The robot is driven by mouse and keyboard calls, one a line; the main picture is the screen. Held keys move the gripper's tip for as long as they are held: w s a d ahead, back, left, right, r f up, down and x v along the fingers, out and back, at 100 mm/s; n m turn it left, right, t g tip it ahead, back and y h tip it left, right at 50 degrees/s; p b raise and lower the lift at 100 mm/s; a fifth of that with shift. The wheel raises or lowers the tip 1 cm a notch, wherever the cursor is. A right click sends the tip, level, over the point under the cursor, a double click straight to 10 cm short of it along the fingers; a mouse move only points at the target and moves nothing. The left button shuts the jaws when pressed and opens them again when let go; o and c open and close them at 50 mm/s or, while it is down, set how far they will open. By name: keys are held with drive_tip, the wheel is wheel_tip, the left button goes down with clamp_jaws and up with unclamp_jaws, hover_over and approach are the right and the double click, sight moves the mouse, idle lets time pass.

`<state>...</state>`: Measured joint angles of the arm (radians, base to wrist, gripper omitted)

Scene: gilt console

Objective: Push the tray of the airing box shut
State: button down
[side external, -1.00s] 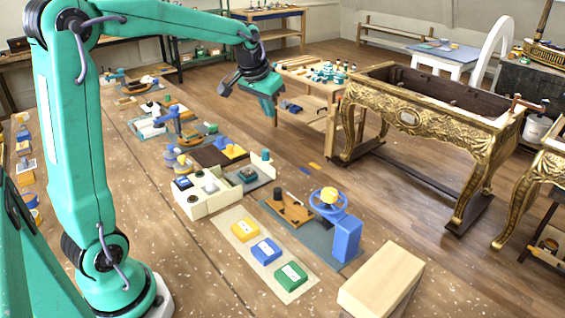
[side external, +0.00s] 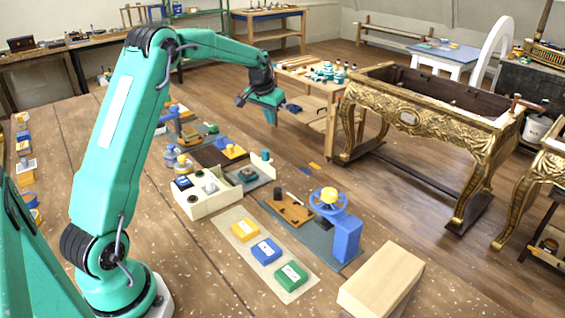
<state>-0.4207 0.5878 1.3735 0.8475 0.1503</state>
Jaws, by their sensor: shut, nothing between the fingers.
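The airing box (side external: 199,207) is a low cream box on the workbench, near the middle of the view, with a few small items on top. Its tray (side external: 258,181) appears to stand out of the box on the right, toward the bench's far edge. A small dark item (side external: 247,173) lies in the tray, and a teal knob (side external: 265,155) shows at its outer end. My gripper (side external: 271,120) is shut and empty, pointing down. It appears in the picture above the tray's outer end, clearly apart from it; its exact depth is hard to tell.
Yellow, blue and green blocks (side external: 266,251) lie on a pale mat in front. A pale wooden block (side external: 383,280) is at front right. Coloured fixtures (side external: 185,128) stand behind the box.

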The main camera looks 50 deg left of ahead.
drive_tip(key=x, duration=1)
drive_tip(key=shift+w+d, duration=0.15)
drive_tip(key=shift+d, duration=0.2)
drive_tip(key=shift+s+d+r, duration=0.1)
drive_tip(key=shift+s, duration=0.4)
drive_tip(key=shift+s+d, duration=0.2)
drive_tip(key=shift+s, duration=0.55)
drive_tip(key=shift+s+d, duration=0.2)
drive_tip(key=shift+s, duration=0.5)
drive_tip(key=s, duration=1.1)
drive_tip(key=shift+s, duration=0.8)
